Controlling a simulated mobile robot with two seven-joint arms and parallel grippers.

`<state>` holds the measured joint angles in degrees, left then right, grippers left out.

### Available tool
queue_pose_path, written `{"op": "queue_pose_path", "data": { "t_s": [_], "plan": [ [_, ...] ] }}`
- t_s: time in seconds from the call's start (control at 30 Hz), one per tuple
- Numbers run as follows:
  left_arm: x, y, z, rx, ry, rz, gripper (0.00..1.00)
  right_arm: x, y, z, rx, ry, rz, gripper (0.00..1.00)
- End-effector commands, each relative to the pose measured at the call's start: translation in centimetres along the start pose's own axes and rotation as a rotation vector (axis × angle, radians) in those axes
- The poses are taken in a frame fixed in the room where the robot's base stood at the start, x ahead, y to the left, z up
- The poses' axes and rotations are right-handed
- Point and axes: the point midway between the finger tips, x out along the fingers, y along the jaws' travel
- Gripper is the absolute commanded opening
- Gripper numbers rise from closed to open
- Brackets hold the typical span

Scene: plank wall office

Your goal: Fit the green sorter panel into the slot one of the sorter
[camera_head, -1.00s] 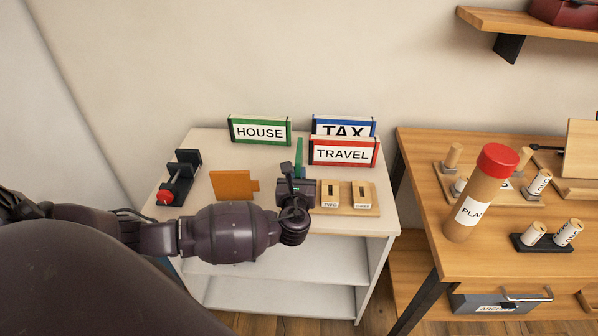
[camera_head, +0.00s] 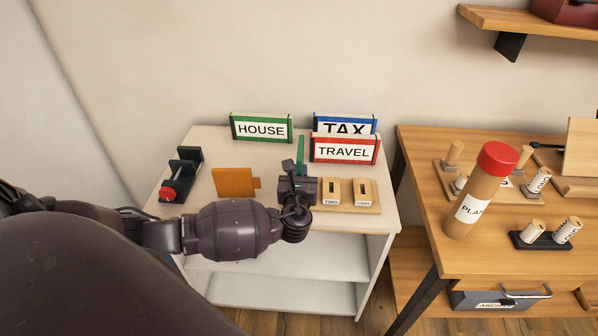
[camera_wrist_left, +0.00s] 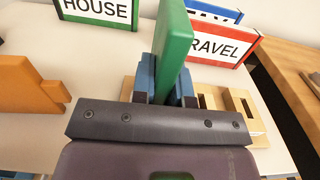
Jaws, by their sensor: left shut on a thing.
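The green sorter panel (camera_head: 300,152) stands upright behind my left gripper (camera_head: 297,172). In the left wrist view the panel (camera_wrist_left: 174,42) is held between the blue fingers of the left gripper (camera_wrist_left: 165,82), which is shut on it. The wooden sorter (camera_head: 362,207) lies on the white cabinet top, just right of the gripper. Two of its slot blocks show, with small labels in front. The left end of the sorter and the panel's lower edge are hidden by my gripper. I cannot tell whether the panel is in a slot. My right gripper is not in view.
An orange panel (camera_head: 235,181) stands left of the gripper. A black holder with a red knob (camera_head: 181,176) is at the far left. HOUSE (camera_head: 261,128), TAX (camera_head: 344,124) and TRAVEL (camera_head: 344,150) binders stand behind. A wooden desk (camera_head: 420,150) is at the right.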

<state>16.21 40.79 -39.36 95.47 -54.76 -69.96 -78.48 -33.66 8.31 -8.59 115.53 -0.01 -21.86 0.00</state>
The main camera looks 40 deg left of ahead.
Motion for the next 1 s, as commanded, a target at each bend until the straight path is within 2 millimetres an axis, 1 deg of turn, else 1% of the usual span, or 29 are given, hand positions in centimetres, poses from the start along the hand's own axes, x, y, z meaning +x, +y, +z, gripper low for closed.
{"op": "queue_pose_path", "data": {
  "t_s": [0.53, 1.0],
  "plan": [
    [0.02, 0.01, 0.03, 0.000, -0.001, 0.000, 0.00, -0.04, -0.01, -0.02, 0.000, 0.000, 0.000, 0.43],
    [0.04, 0.04, 0.03, 0.001, -0.001, 0.000, 0.00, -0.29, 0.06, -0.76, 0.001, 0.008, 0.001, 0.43]
  ]
}}
